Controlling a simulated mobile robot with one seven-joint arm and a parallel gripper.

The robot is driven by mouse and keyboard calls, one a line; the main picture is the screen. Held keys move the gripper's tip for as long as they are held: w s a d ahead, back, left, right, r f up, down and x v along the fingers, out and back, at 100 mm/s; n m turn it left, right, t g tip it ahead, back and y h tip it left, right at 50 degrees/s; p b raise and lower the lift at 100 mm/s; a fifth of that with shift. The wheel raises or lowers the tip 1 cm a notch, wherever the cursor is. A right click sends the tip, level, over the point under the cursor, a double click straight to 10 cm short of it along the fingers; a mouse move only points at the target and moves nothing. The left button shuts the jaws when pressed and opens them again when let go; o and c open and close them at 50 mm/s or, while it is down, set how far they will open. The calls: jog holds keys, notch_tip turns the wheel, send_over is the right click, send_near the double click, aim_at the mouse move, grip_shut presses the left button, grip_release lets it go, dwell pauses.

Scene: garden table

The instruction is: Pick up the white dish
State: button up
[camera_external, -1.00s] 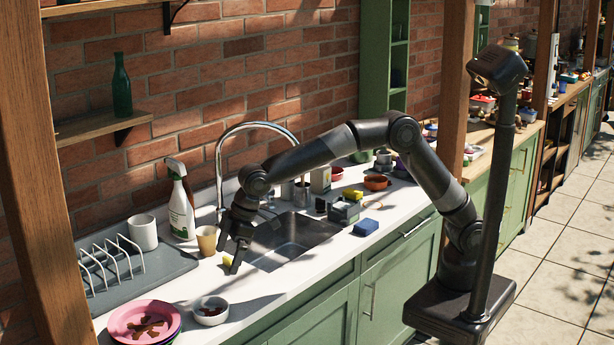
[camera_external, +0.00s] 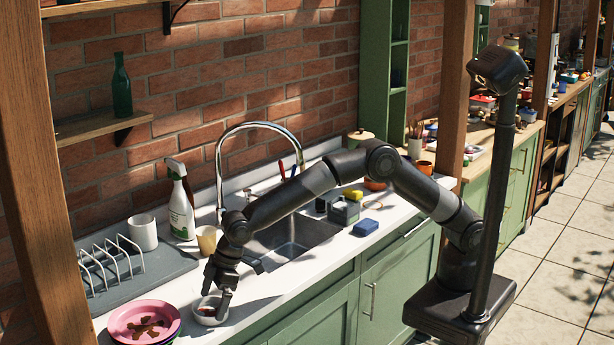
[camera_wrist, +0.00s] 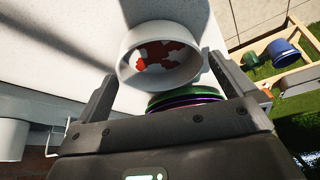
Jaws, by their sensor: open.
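The white dish (camera_external: 207,318) is a small round bowl on the white counter, right of a pink plate (camera_external: 122,323). My gripper (camera_external: 222,294) is low over the dish in the external view and covers part of it. In the wrist view the dish (camera_wrist: 128,72) shows its rim and reddish-brown scraps (camera_wrist: 165,54) inside. The open fingers (camera_wrist: 168,95) point toward the dish, one on each side of its near part. Whether either finger touches the dish I cannot tell.
Green and purple stacked dishes (camera_wrist: 190,97) lie close beside the white dish. A tan cup (camera_external: 207,240), a spray bottle (camera_external: 181,212) and a drying rack (camera_external: 112,258) stand behind. The sink (camera_external: 290,238) is to the right.

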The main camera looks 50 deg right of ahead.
jog(key=shift+x, duration=0.9)
jog(key=c, duration=0.8)
jog(key=shift+r, duration=0.15)
